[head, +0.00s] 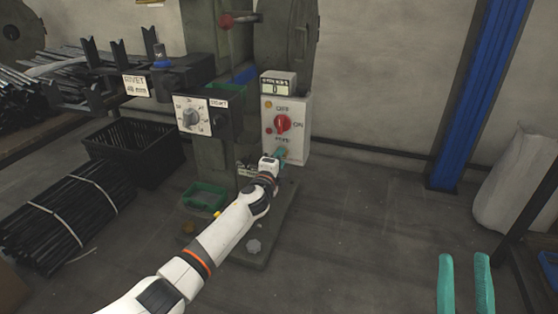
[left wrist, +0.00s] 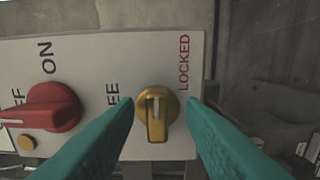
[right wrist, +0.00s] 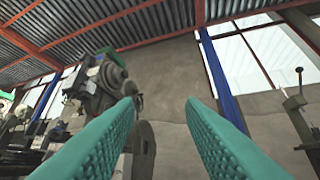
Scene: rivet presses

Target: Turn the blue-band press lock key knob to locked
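The lock key knob (left wrist: 155,112) is yellow and sits on a pale control panel (left wrist: 90,60) in the left wrist view. Its grip runs up and down in that picture and bears a white line. A partly covered label ending in "EE" is to its left, and red "LOCKED" is to its upper right. My left gripper (left wrist: 162,103) is open, with its teal fingers on either side of the knob and gaps visible. In the head view, my left gripper (head: 281,157) covers the panel's lower part. My right gripper (head: 466,285) is open and empty at the lower right.
A red switch (head: 282,124) with OFF and ON marks sits above on the same box. A dial panel (head: 191,115) is to the left on the press. A green tray (head: 204,197) and black crate (head: 133,150) stand lower left. Floor right of the press is clear.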

